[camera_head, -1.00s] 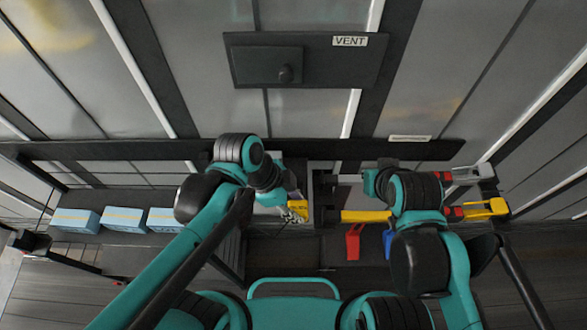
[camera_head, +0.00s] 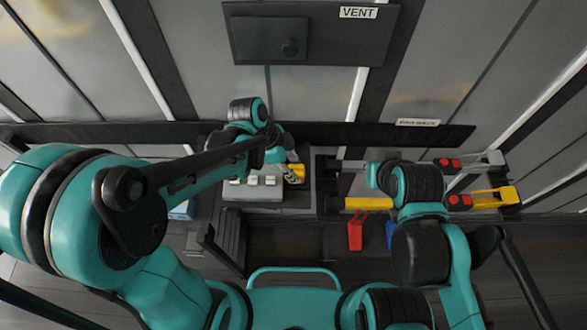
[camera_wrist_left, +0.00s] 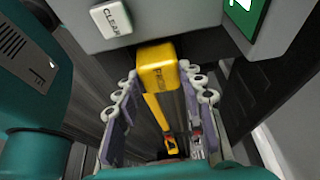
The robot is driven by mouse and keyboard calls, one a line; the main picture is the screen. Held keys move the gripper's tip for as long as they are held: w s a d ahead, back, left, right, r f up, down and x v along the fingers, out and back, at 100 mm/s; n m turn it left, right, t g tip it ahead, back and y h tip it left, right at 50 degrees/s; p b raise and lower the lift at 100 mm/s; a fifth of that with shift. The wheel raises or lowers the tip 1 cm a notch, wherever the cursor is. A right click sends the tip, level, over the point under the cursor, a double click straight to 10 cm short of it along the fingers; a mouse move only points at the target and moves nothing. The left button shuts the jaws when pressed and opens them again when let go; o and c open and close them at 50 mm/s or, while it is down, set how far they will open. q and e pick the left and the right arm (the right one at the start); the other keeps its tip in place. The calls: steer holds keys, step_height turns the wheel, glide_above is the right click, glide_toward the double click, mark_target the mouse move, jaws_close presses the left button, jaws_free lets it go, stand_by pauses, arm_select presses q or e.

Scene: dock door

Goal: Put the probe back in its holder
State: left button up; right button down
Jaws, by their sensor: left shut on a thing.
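A yellow block lettered like "PROBE", the probe (camera_wrist_left: 157,68), sits between the pale fingers of my left gripper (camera_wrist_left: 160,100) in the left wrist view. The gripper is shut on it. In the head view the probe (camera_head: 297,172) and left gripper (camera_head: 290,174) are at the right side of a grey device (camera_head: 255,192). In the wrist view the device's housing (camera_wrist_left: 165,20) is right beside the probe. I cannot tell the holder apart or whether the probe touches it. My right gripper is hidden behind its arm.
The device has a white CLEAR button (camera_wrist_left: 111,18) and a green panel (camera_wrist_left: 245,15). A vent panel (camera_head: 265,40) is above.

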arm_select(q)
steer(key=shift+f, duration=0.2)
steer(key=shift+f, duration=0.15)
steer(key=o, duration=1.4)
